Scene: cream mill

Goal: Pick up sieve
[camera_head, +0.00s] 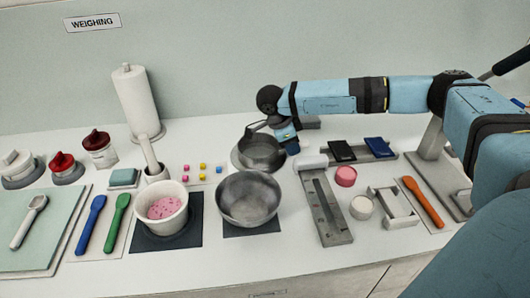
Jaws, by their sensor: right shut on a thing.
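The sieve (261,154) looks like a round grey metal bowl at the back of the counter, near its middle. My right gripper (290,142) is at the sieve's right rim, with my blue arm reaching in from the right above the counter. It is shut on the sieve, though the fingertips are small and partly hidden. The sieve sits at or very near its dark round stand; I cannot tell whether there is a gap. My left gripper is not in view.
A metal bowl (248,198) stands just in front of the sieve. A paper towel roll (136,103) stands behind. A grey slotted block (325,205) and an orange spatula (423,202) lie at right. The front counter strip is clear.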

